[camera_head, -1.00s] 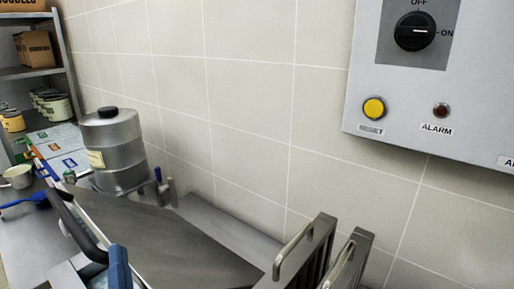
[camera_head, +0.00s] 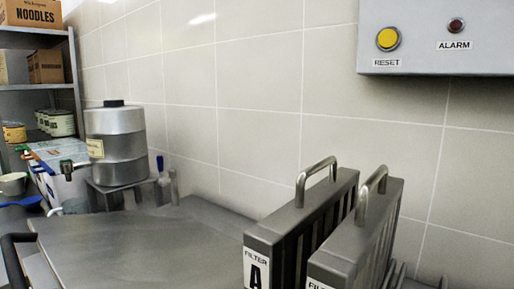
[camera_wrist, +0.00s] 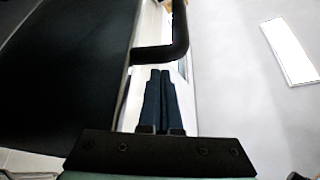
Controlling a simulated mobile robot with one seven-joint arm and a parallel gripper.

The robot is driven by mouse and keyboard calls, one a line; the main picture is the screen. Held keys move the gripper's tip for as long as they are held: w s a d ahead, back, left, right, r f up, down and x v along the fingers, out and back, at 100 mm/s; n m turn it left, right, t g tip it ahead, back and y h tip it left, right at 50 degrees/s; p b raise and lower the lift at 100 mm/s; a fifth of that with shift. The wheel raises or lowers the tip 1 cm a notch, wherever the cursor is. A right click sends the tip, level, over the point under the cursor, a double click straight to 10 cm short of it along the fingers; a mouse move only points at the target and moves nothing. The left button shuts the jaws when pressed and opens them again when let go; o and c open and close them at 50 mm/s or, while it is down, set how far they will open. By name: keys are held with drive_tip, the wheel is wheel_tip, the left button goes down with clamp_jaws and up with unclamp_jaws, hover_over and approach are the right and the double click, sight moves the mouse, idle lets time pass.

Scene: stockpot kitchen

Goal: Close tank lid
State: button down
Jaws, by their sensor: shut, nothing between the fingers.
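The tank lid (camera_head: 150,245) is a flat steel plate in the lower left of the head view. It looks close to level, but its front edge is cut off, so I cannot tell whether it is fully down. Its black bar handle (camera_head: 14,256) is at the left picture edge. In the wrist view, the black handle (camera_wrist: 180,30) is just beyond the fingertips of my gripper (camera_wrist: 161,72). The gripper is shut and empty; I cannot tell whether it touches the handle. A dark surface (camera_wrist: 70,60) fills the wrist view's left side. My gripper is not visible in the head view.
Two steel filters with handles, one marked A (camera_head: 257,270), stand right of the lid. A steel canister with a tap (camera_head: 116,150) stands behind it. A control box (camera_head: 440,40) hangs on the tiled wall. Shelves (camera_head: 38,95) stand at the far left.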

wheel_tip(320, 180, down, 8)
drive_tip(key=s+a+b, duration=0.1)
drive_tip(key=b, duration=0.5)
drive_tip(key=shift+s, duration=0.3)
